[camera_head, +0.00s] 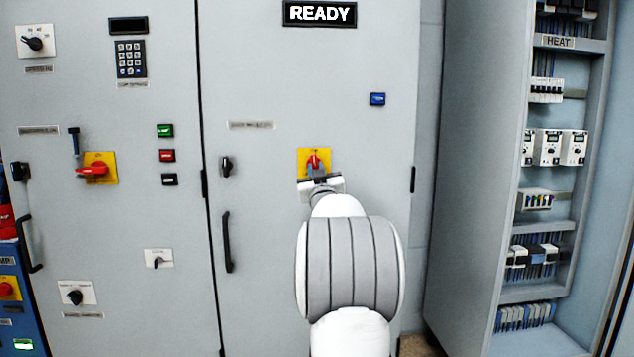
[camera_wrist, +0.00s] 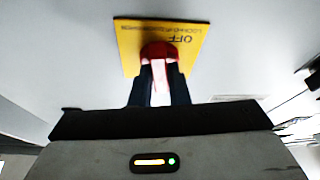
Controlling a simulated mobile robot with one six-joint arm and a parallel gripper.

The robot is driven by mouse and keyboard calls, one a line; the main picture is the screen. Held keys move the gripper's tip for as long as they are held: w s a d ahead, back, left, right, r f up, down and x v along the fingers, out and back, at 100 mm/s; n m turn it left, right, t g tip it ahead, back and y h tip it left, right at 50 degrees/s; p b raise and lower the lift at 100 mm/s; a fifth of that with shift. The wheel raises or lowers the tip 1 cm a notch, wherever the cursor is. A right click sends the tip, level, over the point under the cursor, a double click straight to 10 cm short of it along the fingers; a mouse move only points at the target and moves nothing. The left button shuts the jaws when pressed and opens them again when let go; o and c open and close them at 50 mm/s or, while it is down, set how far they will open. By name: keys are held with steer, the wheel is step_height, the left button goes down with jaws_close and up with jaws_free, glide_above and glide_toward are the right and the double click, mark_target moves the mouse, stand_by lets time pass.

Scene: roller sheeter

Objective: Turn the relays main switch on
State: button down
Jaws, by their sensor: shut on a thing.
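A red rotary switch (camera_head: 314,160) on a yellow plate (camera_head: 302,154) is mounted on the grey cabinet door, below the READY display. In the wrist view the red switch handle (camera_wrist: 158,52) sits on its yellow plate (camera_wrist: 128,38), which bears the word OFF and shows upside down. My gripper (camera_head: 316,170) reaches up to the switch from below. In the wrist view the dark fingers of my gripper (camera_wrist: 158,80) are shut on the red handle, one on each side. The handle points straight out along the fingers. Which plate label it points at is hidden.
A second red switch (camera_head: 93,170) on a yellow plate is on the left door. A black selector knob (camera_head: 226,166) and a black door handle (camera_head: 227,242) are left of my arm. A cabinet (camera_head: 548,200) with relays and wiring stands open at the right.

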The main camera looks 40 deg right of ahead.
steer(key=shift+w+f+m+g+h+b, duration=0.15)
steer(key=shift+m+g+h+b, duration=0.4)
steer(key=shift+m, duration=0.75)
steer(key=shift+m+h, duration=0.25)
steer(key=shift+m, duration=0.05)
steer(key=c, duration=1.4)
jaws_free()
steer(key=shift+t, duration=0.25)
steer(key=shift+v, duration=3.95)
steer(key=shift+a+r, duration=0.15)
steer(key=shift+r, duration=0.15)
